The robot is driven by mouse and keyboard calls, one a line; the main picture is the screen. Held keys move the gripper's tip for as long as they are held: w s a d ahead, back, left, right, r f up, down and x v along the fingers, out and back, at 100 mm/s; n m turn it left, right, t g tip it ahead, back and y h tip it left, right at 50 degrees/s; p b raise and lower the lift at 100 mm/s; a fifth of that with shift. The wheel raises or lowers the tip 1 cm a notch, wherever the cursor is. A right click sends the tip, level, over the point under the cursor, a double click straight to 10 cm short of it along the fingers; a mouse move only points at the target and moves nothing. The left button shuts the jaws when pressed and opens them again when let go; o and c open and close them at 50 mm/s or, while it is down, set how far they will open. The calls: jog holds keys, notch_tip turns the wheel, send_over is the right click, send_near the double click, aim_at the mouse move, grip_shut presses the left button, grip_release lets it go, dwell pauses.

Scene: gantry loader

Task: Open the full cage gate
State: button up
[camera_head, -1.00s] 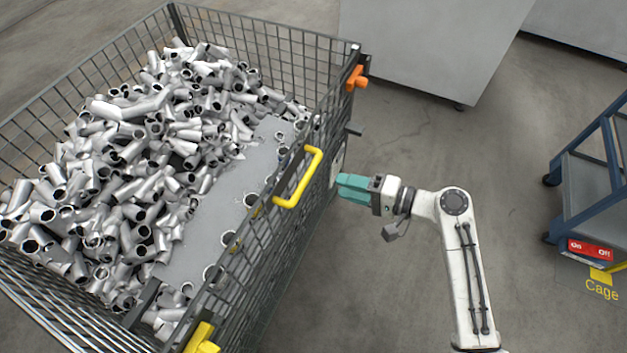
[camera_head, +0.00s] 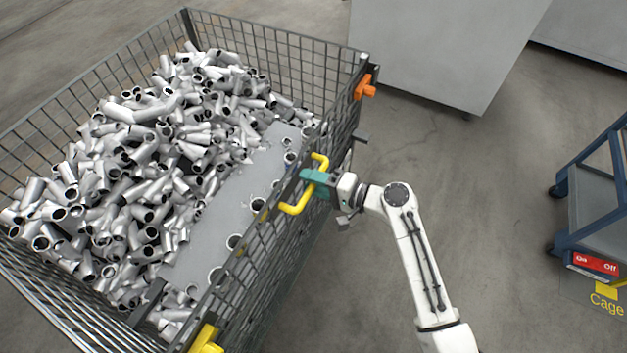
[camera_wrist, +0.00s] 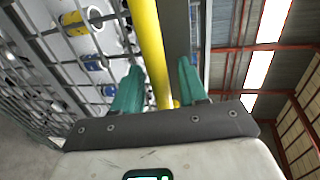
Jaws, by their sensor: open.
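The full cage (camera_head: 70,115) is a dark wire-mesh crate heaped with grey metal pipe fittings. Its gate (camera_head: 262,262) is the mesh side facing my arm, and it stands upright. A yellow handle (camera_head: 296,207) is fixed at the gate's top. My gripper (camera_head: 312,180), with teal fingers, is at the handle in the head view. In the wrist view the yellow handle bar (camera_wrist: 150,45) runs between the two spread teal fingers (camera_wrist: 158,85), which are apart and not clamped on it. An orange latch (camera_head: 364,88) sits at the gate's far corner.
A yellow part (camera_head: 205,340) sits at the cage's near corner. A blue cart (camera_head: 590,190) with a red On/Off sign (camera_head: 596,264) stands at the right. A grey cabinet (camera_head: 440,50) stands behind. The floor between cage and cart is clear.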

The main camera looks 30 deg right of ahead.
grip_shut()
dwell(0.3)
dwell(0.3)
